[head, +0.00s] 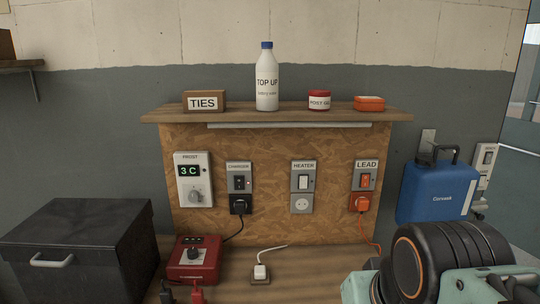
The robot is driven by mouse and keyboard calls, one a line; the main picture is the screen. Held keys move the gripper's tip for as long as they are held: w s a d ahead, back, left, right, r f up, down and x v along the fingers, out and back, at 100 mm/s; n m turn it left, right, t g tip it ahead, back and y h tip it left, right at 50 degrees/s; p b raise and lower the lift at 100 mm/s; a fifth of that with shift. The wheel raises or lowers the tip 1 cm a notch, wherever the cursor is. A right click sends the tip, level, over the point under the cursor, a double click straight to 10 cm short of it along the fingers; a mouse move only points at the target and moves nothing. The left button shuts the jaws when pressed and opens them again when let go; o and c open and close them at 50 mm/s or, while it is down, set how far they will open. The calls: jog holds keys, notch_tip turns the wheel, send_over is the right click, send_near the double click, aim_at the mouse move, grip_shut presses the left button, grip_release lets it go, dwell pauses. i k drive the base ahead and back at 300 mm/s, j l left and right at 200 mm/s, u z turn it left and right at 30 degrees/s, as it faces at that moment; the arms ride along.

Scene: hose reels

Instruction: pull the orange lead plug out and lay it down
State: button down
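The orange plug (361,203) sits in the socket under the switch plate marked LEAD (366,176), on the right of the chipboard panel. An orange cord (367,232) hangs from it and runs down behind my arm. The LEAD switch (366,181) has an orange-red rocker; its setting is too small to tell. My arm fills the lower right corner and hides part of the bench there. My gripper and its fingertips are not in view.
The HEATER socket (302,204) is empty. A black plug (240,204) fills the CHARGER socket. A white plug (260,271) and a red charger box (194,261) stand on the bench (320,262), with some bare wood between.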

aim_at(363, 204)
jog(key=i, duration=0.85)
jog(key=z, duration=1.5)
